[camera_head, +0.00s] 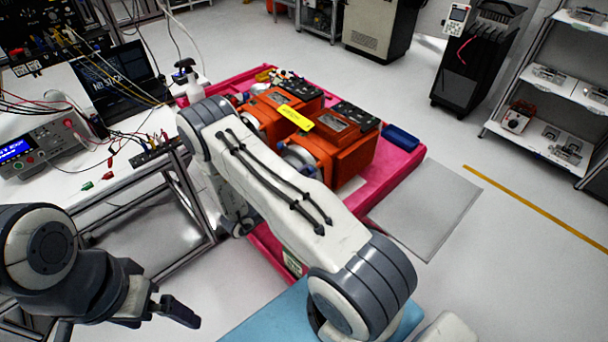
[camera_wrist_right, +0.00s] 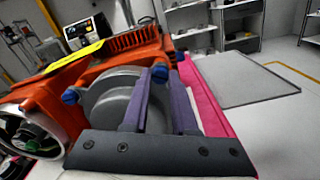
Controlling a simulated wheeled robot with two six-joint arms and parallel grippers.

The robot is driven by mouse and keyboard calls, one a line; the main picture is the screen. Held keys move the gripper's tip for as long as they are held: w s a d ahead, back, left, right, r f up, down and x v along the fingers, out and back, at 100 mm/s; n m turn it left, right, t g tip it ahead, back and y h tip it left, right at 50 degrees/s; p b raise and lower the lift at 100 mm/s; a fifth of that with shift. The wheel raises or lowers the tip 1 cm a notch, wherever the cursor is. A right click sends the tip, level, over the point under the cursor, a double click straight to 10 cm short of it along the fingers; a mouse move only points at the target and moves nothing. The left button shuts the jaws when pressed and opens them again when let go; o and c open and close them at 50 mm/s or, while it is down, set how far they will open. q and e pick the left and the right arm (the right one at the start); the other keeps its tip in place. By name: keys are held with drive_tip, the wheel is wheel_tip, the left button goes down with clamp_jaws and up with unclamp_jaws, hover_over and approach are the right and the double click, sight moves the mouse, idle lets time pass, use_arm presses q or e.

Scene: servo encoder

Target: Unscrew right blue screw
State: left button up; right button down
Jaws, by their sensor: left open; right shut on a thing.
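An orange servo unit (camera_head: 335,145) stands on the pink cart, with a grey round housing showing in the right wrist view (camera_wrist_right: 115,95). The right blue screw (camera_wrist_right: 160,71) is at the housing's upper right, between the tips of my right gripper (camera_wrist_right: 158,80), which is shut on it. I cannot tell how far the screw is out of its hole. The left blue screw (camera_wrist_right: 70,97) sits at the housing's left side, apart from the fingers. My right arm hides this gripper in the head view. My left gripper (camera_head: 125,320) is open and empty at the lower left, away from the servo.
A second orange unit (camera_head: 268,115) stands behind the first, with a yellow label (camera_head: 295,118) near them. A blue tray (camera_head: 400,138) lies at the cart's right edge. A white workbench (camera_head: 110,185) with a laptop and meters stands at the left.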

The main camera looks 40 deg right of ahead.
drive_tip(key=shift+d+r, duration=0.1)
drive_tip(key=c, duration=0.7)
unclamp_jaws()
drive_tip(key=shift+a, duration=0.2)
drive_tip(key=a+b, duration=0.1)
drive_tip(key=a, duration=0.2)
drive_tip(key=a+b, duration=0.1)
drive_tip(key=a, duration=0.2)
drive_tip(key=a+b, duration=0.2)
drive_tip(key=a, duration=0.2)
drive_tip(key=shift+s+a, duration=0.1)
drive_tip(key=shift+s, duration=0.3)
drive_tip(key=shift+w, duration=0.1)
